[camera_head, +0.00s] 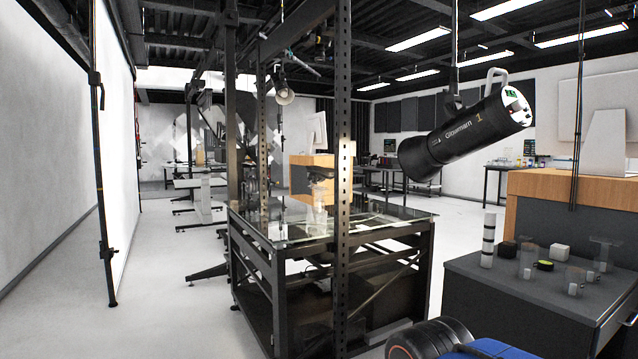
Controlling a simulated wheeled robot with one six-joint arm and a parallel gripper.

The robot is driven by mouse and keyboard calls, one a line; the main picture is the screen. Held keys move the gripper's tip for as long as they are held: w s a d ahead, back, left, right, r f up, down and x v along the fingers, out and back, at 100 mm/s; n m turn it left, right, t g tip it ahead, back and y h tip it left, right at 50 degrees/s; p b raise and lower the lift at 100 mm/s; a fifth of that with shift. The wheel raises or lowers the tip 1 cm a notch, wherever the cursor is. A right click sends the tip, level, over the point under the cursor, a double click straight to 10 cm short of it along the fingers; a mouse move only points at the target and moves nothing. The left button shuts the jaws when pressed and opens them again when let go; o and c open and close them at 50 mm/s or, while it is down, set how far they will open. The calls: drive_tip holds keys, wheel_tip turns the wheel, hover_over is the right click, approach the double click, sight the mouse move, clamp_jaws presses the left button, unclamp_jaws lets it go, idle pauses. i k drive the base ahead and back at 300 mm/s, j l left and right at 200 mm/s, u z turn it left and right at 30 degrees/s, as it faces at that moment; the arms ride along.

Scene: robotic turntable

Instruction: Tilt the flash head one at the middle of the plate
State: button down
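Flash head one (466,131) is a black cylinder with "Glowmern" and an orange 1 on its side. It hangs from a thin pole at the upper right. It is tilted, with its wide front end low at the left and its white rear panel and handle high at the right. The glass plate (290,233) lies on a black metal frame left of and below the head. A clear object (319,205) stands on the plate, partly behind a perforated upright. The head's front points down and left, toward the plate's side. My gripper is not in view.
Black perforated uprights (343,120) rise around the plate. A dark grey cart (540,290) with small blocks and clear vessels stands at the lower right, before a wooden-topped counter (580,188). A white screen (117,140) stands at the left. The floor between screen and frame is open.

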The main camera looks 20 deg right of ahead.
sight(492, 120)
drive_tip(key=z, duration=1.35)
